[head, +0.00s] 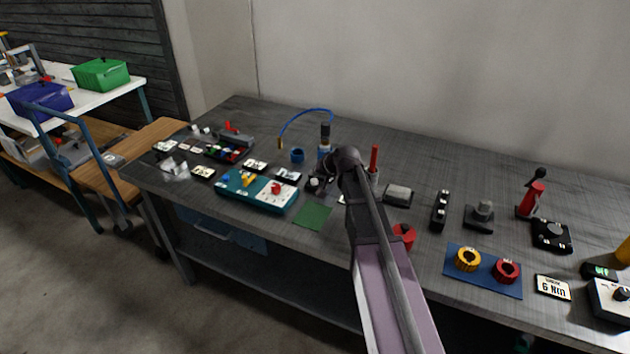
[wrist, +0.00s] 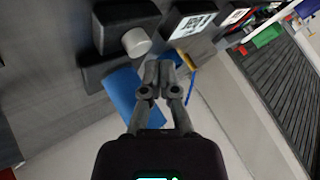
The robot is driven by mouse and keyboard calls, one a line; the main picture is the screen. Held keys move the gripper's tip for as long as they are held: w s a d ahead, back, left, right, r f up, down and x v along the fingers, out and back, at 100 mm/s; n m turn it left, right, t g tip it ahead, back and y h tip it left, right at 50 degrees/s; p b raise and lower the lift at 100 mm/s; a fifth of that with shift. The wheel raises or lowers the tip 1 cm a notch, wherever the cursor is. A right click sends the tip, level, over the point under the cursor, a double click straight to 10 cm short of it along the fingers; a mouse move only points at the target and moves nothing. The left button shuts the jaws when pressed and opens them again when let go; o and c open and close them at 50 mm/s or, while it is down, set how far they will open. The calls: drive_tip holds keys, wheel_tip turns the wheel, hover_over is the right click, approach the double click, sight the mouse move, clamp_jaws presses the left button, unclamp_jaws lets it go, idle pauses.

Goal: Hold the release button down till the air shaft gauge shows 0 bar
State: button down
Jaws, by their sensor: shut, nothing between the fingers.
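My gripper (wrist: 159,70) is shut and empty in the wrist view, its two fingertips together. A pale grey round button (wrist: 136,42) on a dark block (wrist: 115,25) is just up and left of the fingertips, seemingly apart from them. I cannot confirm that it is the release button. A blue cylinder (wrist: 122,92) is left of the fingers. In the head view, my arm hides much of this area, with a blue upright cylinder (head: 323,153) behind it. A dark box beside the button bears a white face (wrist: 193,25); I cannot read it or tell whether it is the gauge.
A curved blue hose (head: 303,114) stands behind my arm. A teal board (head: 240,195) and green mat (head: 313,215) are to the left. A red post (head: 374,158), grey blocks and a blue tray (head: 460,284) with rings are to the right.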

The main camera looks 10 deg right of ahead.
sight(315, 181)
idle(0.7)
drive_tip(key=shift+f+b, duration=0.4)
drive_tip(key=shift+f+b, duration=0.5)
drive_tip(key=shift+b, duration=0.05)
idle(1.0)
drive_tip(key=shift+r, duration=0.2)
idle(2.7)
drive_tip(key=shift+r+p, duration=0.75)
drive_tip(key=shift+p, duration=0.25)
drive_tip(key=shift+r+p, duration=2.5)
